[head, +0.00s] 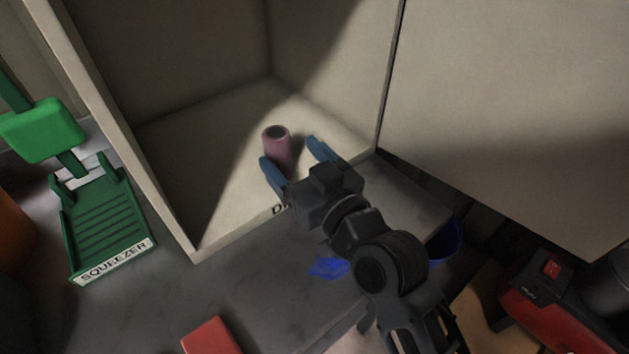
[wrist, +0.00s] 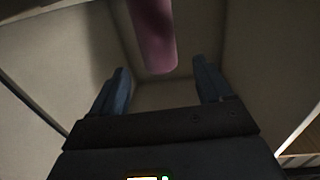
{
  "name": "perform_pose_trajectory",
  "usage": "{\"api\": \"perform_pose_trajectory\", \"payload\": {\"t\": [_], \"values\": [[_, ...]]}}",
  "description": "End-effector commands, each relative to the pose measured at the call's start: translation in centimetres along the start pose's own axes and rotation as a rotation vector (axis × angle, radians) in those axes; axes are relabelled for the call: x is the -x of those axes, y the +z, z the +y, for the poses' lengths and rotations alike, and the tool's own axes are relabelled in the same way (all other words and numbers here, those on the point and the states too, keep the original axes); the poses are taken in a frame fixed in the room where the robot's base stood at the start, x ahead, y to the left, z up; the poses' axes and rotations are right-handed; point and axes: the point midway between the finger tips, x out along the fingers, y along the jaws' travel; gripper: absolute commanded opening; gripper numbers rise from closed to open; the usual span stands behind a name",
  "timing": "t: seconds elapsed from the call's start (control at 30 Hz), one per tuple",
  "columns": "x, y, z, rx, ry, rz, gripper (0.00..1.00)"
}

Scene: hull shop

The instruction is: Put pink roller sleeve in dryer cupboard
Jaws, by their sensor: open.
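The pink roller sleeve (head: 277,147) stands upright on the floor of the open dryer cupboard (head: 164,217), near its front. It also shows at the top of the wrist view (wrist: 153,36), beyond the fingers. My gripper (head: 293,158) reaches into the cupboard's front with its blue fingers open. In the wrist view the two fingers (wrist: 160,92) are wide apart with nothing held between them. The sleeve is just ahead of the fingers; whether a finger touches it I cannot tell. The lower part of the sleeve is partly hidden by my gripper in the head view.
The cupboard's door (head: 510,110) stands open at the right. A green squeezer (head: 105,220) is at the left. A red block (head: 211,337) lies at the front of the grey bench. A blue smear (head: 328,268) and a blue container (head: 447,243) are near my arm. A red device (head: 545,310) is lower right.

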Motion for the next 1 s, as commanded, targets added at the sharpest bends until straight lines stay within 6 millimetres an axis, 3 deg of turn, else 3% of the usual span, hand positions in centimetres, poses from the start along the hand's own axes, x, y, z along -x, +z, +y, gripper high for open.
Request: {"api": "perform_pose_trajectory", "payload": {"t": [0.1, 0.33, 1.0], "values": [[2.5, 0.3, 0.0, 0.0, 0.002, 0.0, 0.79], [5.4, 0.1, 0.1, 0.0, 0.001, 0.0, 0.79], [6.0, 0.0, 0.0, 0.001, 0.001, 0.001, 0.79]]}}
